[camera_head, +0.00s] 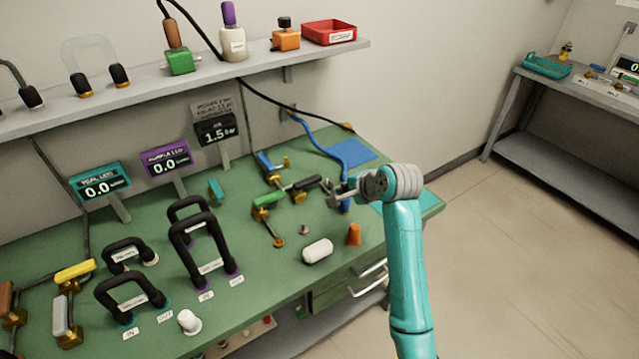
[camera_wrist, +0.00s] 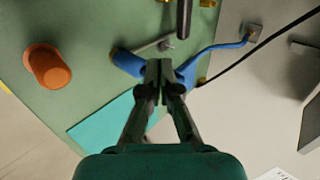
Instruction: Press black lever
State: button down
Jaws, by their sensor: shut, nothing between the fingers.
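The black lever (camera_head: 305,186) is a dark handle on a brass-coloured valve fitting, in the middle right of the green bench. It lies beside a green-handled lever (camera_head: 268,199) and a blue-handled lever (camera_head: 269,162). In the wrist view a dark bar (camera_wrist: 184,18) that looks like the black lever enters from the top edge. My gripper (camera_head: 333,197) is just right of the lever's free end in the head view. In the wrist view my gripper (camera_wrist: 164,66) has its fingers together and empty, with a gap between the tips and the dark bar.
A blue hose (camera_head: 324,146) runs from the wall and passes close to my fingers. Pressure displays (camera_head: 217,130) and black handles (camera_head: 199,240) are to the left.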

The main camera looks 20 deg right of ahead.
aim_at(308, 184)
jog(key=x, duration=1)
jog(key=shift+w+f, duration=0.1)
jog(key=shift+w+a, duration=0.2)
jog(key=shift+w, duration=0.4)
jog(key=shift+w+a, duration=0.2)
jog(key=shift+w, duration=0.35)
jog(key=shift+w+a, duration=0.2)
jog(key=shift+w, duration=0.4)
